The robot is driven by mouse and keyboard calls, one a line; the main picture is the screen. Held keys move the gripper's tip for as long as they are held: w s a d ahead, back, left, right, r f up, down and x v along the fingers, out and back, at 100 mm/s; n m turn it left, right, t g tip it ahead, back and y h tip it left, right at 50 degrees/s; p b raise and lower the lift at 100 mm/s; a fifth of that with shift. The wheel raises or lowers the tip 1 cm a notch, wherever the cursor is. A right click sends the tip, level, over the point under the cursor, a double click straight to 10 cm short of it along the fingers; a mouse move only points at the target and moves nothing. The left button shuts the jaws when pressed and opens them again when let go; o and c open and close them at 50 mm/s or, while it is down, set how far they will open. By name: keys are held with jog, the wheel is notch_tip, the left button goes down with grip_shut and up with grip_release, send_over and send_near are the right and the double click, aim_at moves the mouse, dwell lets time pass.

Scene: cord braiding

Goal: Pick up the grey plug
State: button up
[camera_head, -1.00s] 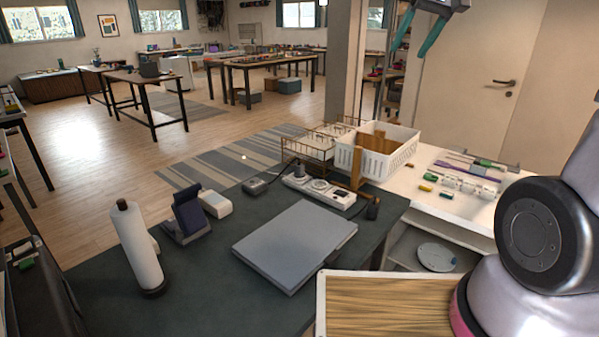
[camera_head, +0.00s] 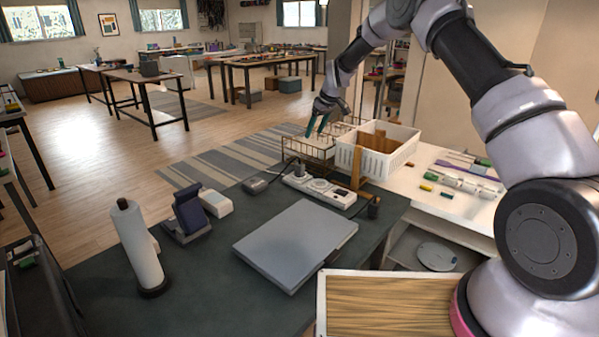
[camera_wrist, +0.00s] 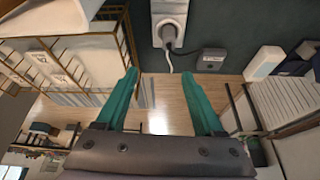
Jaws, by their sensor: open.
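A white power strip (camera_head: 335,197) lies on the dark table. A grey plug (camera_wrist: 168,36) sits in the strip's end socket in the wrist view, with a cord trailing from it. In the head view the plug (camera_head: 297,170) is small at the strip's far left end. My gripper (camera_head: 318,124) is open and empty, above and beyond that end of the strip, near the wire rack. In the wrist view my teal fingers (camera_wrist: 159,74) are spread apart, with the plug beyond their tips and not between them.
A wire rack (camera_head: 310,147) and a white basket (camera_head: 400,155) stand close by on the right. A small dark box (camera_head: 254,186) lies left of the strip. A closed grey laptop (camera_head: 295,245), a phone stand (camera_head: 188,215) and a paper roll (camera_head: 138,245) occupy the table.

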aim_at(301, 164)
jog(key=shift+n, duration=0.5)
jog(key=x, duration=0.4)
jog(key=s+x, duration=0.1)
jog(key=x, duration=0.8)
jog(key=shift+s+a+f, duration=0.15)
jog(key=shift+a, duration=0.05)
jog(key=shift+s+x, duration=0.2)
jog(key=shift+x, duration=1.15)
jog(key=shift+s+x, duration=0.2)
jog(key=shift+x, duration=1.15)
jog(key=shift+f, duration=0.1)
grip_shut()
